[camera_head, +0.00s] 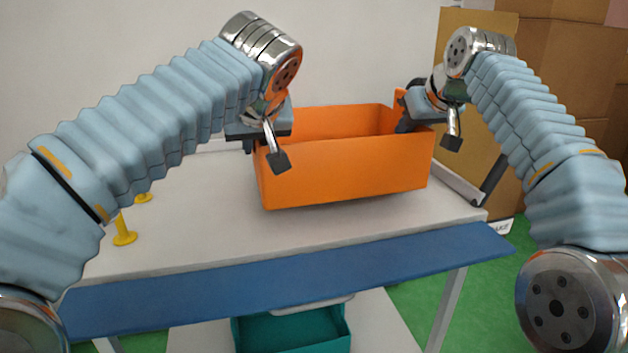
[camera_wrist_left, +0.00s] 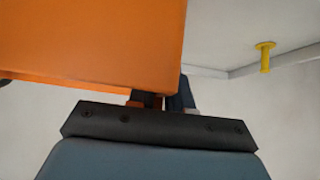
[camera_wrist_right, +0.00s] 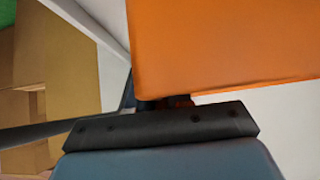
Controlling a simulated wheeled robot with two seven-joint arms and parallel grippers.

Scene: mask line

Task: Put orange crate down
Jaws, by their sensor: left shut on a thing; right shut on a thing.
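The orange crate (camera_head: 345,173) is in the middle of the head view, over the white tabletop (camera_head: 330,228), roughly level and open at the top. I cannot tell whether its base touches the table. My left gripper (camera_head: 256,142) is shut on the crate's left end. My right gripper (camera_head: 404,122) is shut on its right end near the upper edge. The crate also fills the upper left of the left wrist view (camera_wrist_left: 95,40) and the upper right of the right wrist view (camera_wrist_right: 225,45). The fingertips are mostly hidden in both wrist views.
Yellow pegs (camera_head: 124,232) stand at the table's left. A blue strip (camera_head: 300,278) runs along the front edge. A teal crate (camera_head: 290,330) sits below the table. Cardboard boxes (camera_head: 565,75) are stacked at the right. The tabletop left of the crate is mostly clear.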

